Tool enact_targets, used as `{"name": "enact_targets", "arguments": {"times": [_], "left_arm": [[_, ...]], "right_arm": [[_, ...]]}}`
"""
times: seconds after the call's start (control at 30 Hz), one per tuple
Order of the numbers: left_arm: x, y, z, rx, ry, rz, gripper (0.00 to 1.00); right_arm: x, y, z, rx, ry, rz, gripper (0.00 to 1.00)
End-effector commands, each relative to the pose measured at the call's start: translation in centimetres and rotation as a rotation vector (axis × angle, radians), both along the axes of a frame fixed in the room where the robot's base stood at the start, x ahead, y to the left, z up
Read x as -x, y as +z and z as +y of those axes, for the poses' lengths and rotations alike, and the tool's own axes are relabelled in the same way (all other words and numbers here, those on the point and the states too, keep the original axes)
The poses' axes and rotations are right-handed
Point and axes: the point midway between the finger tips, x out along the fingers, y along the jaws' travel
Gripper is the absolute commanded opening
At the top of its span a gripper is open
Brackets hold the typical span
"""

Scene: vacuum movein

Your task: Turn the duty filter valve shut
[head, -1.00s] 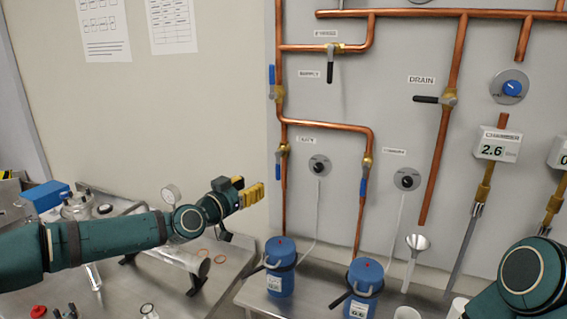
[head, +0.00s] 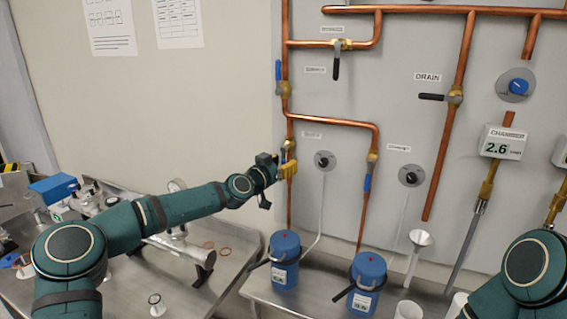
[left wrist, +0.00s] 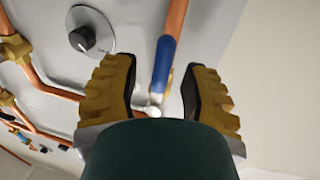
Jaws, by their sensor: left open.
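The left lower valve (head: 289,147) sits on a copper pipe under a small label too blurred to read surely. I take it for the duty filter valve. Its blue lever (left wrist: 164,62) shows in the left wrist view, lying along the pipe. My left gripper (head: 286,166) is open at this valve and hides most of the lever in the head view. In the left wrist view the two yellow fingers stand on either side of the lever, with gaps visible. My right gripper is out of view; only part of my right arm shows at bottom right.
A similar valve with a blue lever (head: 368,178) hangs to the right. Black knobs (head: 324,160) are on the panel. Two blue canisters (head: 285,256) (head: 368,280) stand below on the metal bench. A black-handled drain valve (head: 440,97) is higher up.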

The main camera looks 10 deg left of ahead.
Motion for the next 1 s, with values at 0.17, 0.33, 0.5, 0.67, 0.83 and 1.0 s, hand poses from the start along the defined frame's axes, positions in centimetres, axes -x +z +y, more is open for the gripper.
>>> {"name": "enact_targets", "arguments": {"times": [0.17,0.33,0.5,0.67,0.83,1.0], "left_arm": [[-0.42,-0.08,-0.26,-0.001,-0.001,0.000,0.44],[-0.40,-0.09,-0.24,-0.001,-0.001,0.000,0.44],[-0.40,-0.07,-0.24,0.000,-0.001,0.001,0.02],[-0.39,-0.06,-0.23,0.000,-0.001,0.001,0.00],[-0.38,-0.05,-0.39,-0.008,-0.001,-0.002,0.00],[-0.38,0.00,-1.08,-0.041,-0.002,-0.011,0.00]], "right_arm": [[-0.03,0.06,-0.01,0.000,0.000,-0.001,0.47],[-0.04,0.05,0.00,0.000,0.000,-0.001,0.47],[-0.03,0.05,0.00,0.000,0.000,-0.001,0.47],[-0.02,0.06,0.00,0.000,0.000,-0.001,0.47],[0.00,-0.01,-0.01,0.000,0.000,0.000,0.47],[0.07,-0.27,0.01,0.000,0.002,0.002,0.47]]}}
